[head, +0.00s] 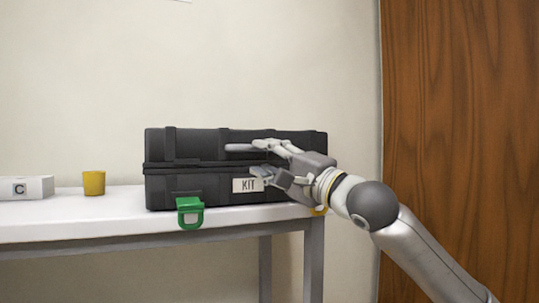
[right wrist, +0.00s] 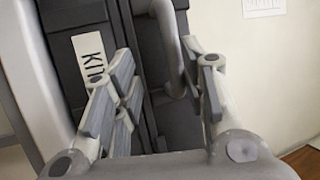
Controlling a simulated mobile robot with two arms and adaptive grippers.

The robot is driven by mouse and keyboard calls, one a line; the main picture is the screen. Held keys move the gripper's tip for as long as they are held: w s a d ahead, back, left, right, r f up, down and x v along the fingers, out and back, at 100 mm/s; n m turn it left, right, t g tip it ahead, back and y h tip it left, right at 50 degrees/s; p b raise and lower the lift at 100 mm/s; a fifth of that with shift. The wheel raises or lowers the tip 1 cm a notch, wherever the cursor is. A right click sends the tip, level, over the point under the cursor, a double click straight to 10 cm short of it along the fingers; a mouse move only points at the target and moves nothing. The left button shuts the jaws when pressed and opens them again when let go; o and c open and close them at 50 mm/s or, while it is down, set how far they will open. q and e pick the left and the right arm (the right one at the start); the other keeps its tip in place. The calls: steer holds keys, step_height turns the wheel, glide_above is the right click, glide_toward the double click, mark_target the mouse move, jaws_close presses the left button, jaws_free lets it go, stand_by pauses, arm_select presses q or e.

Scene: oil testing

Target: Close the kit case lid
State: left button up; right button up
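The black kit case (head: 190,188) stands on the white table, with a white KIT label (head: 247,185) on its front. Its lid (head: 190,145) is down over the base; a dark seam runs between them, and I cannot tell if it is fully shut. A green latch (head: 190,213) hangs open at the front left. In the right wrist view, the KIT label (right wrist: 88,52) shows beyond the spread fingers (right wrist: 158,58). My left gripper is out of view.
The white table (head: 70,228) carries a yellow cup (head: 94,183) and a white box marked C (head: 30,188) left of the case. A wooden panel (head: 460,120) stands at right.

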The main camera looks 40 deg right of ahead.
steer(key=shift+w+d, duration=0.1)
stand_by(0.3)
steer(key=v, duration=1.2)
stand_by(0.9)
stand_by(0.6)
